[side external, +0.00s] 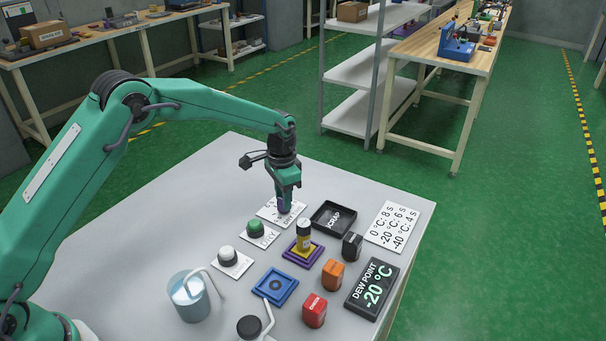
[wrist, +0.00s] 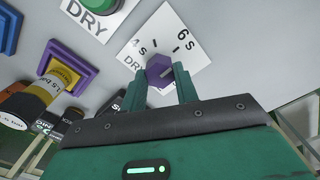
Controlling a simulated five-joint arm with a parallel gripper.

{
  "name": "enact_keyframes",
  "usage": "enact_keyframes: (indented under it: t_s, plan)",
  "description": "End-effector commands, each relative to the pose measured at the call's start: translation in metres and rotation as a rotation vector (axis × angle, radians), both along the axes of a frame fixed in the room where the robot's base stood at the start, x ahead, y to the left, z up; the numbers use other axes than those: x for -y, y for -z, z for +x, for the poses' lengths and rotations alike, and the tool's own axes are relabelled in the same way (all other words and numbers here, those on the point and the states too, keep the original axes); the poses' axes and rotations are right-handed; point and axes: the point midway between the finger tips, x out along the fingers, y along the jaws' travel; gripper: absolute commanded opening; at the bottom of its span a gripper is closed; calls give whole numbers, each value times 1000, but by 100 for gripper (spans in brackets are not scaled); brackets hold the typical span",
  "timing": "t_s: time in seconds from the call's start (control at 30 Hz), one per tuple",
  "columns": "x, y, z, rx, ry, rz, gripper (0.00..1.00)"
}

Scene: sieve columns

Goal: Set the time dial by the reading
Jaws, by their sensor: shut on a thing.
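My gripper (side external: 284,197) points down over the far part of the table, shut on the purple dial knob (wrist: 158,67). In the wrist view the fingers sit on both sides of the knob. The white dial plate (wrist: 190,22) shows "4 s", "6 s" and part of "DRY"; other marks are hidden by my gripper. I cannot tell which mark the knob points to. The black display (side external: 372,288) reads "DEW POINT -20 °C". The white card (side external: 393,226) lists 0 °C: 8 s, -20: 6 s, -40: 4 s.
A green button (side external: 255,228) and a white button (side external: 227,254) stand nearby.

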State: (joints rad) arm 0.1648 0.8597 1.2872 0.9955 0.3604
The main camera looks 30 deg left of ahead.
Motion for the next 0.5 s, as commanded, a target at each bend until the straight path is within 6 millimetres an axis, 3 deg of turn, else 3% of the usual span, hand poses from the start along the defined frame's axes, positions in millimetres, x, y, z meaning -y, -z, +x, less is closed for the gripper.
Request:
enact_keyframes:
  t_s: [0.13,0.17,0.23,0.5]
  plan:
    - [0,-2,1,4,-1,0,7]
    - [0,-2,1,4,-1,0,36]
    - [0,-2,1,4,-1,-1,49]
    - [0,-1,0,2,-1,0,52]
